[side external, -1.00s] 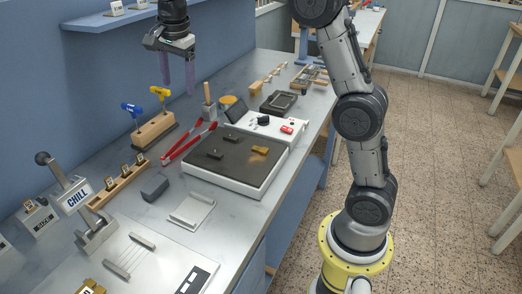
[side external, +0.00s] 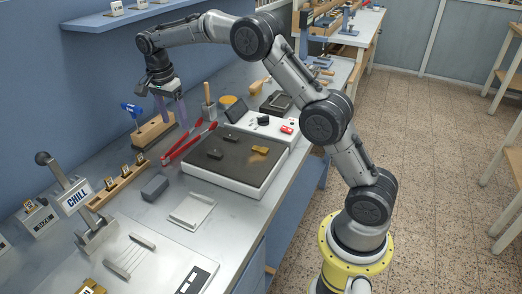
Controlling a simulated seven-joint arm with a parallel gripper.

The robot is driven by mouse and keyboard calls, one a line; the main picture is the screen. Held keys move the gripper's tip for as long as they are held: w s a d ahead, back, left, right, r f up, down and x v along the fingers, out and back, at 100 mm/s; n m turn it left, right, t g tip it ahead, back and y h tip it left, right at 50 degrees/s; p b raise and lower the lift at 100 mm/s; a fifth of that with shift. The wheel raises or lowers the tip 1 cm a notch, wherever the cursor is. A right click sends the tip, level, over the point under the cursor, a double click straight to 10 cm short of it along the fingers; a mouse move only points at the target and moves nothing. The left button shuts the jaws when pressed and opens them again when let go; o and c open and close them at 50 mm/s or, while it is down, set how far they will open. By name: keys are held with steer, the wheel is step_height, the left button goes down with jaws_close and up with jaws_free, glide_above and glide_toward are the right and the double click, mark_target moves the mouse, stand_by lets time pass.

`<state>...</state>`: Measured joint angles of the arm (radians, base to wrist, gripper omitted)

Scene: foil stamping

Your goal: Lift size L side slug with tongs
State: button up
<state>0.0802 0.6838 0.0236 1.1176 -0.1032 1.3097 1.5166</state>
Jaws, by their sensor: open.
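The red-handled tongs (side external: 188,146) lie on the bench, along the left edge of the hot plate (side external: 240,185). Two small dark slugs (side external: 214,154) and a brass-coloured piece (side external: 260,150) lie on the plate's dark top. I cannot read any size mark on them, so I cannot tell which is the size L side slug. My gripper (side external: 171,112) points down with purple fingers, apart and empty. It is over the wooden block, behind and left of the tongs. It hides the yellow-handled tool in the block.
The wooden block (side external: 153,132) holds a blue-handled tool (side external: 131,109). A slotted wooden rack (side external: 119,187), a grey block (side external: 155,187) and a metal tray (side external: 192,211) stand nearby. The CHILL block (side external: 77,197) is at the left. A wooden-handled tool (side external: 208,101) stands behind the tongs.

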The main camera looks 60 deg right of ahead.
mark_target(181, 140)
steer(key=shift+d+f, duration=0.15)
steer(key=shift+f, duration=1.35)
steer(key=shift+d+f, duration=0.15)
steer(key=shift+f, duration=1.3)
steer(key=shift+d+f, duration=0.15)
steer(key=shift+f, duration=1.35)
steer(key=c, duration=0.7)
step_height(181, 140, up, 12)
steer(key=shift+y, duration=0.3)
